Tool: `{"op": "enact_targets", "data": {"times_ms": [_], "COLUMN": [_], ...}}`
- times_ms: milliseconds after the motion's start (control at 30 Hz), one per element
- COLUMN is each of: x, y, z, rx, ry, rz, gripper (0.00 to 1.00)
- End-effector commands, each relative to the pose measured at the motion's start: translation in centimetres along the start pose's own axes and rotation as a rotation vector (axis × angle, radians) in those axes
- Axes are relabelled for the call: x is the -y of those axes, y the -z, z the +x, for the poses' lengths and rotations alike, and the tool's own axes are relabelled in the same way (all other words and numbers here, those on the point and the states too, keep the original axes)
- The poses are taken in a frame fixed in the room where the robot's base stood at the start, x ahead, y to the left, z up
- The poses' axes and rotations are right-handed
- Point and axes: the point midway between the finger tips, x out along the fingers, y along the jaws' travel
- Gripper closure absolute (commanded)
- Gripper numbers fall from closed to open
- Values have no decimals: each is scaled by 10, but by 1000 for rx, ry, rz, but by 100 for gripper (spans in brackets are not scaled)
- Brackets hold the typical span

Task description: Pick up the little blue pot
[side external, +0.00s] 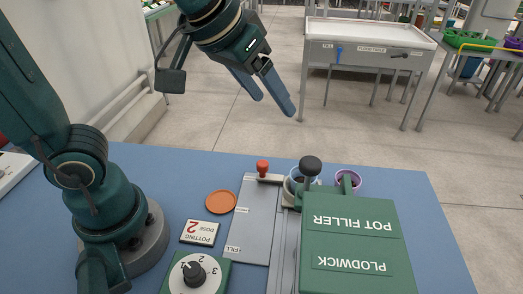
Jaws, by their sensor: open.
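My gripper (274,106) hangs in the air above and beyond the far edge of the blue table (155,165). Its two blue fingers are apart, with nothing between them. My gripper is above both pots, touching neither.
A grey slide plate (249,218) with a red knob (262,166) lies left of the filler. An orange saucer (221,201), a dose card (200,232) and a dial box (194,273) are nearby. The table's left back is clear.

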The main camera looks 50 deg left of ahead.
Motion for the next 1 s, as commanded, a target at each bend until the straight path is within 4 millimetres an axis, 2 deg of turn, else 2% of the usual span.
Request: {"op": "enact_targets", "data": {"times_ms": [100,300,467,767,1000], "x": [-22,-37,-36,-34,-34], "y": [7,-2,-15,-48,-46], "z": [14,27,45,94,108], "rx": [22,64,69,70,62], "ry": [-11,-19,-20,-21,-21], "rz": [54,113,116,118,114], "gripper": [30,30,30,30,30]}}
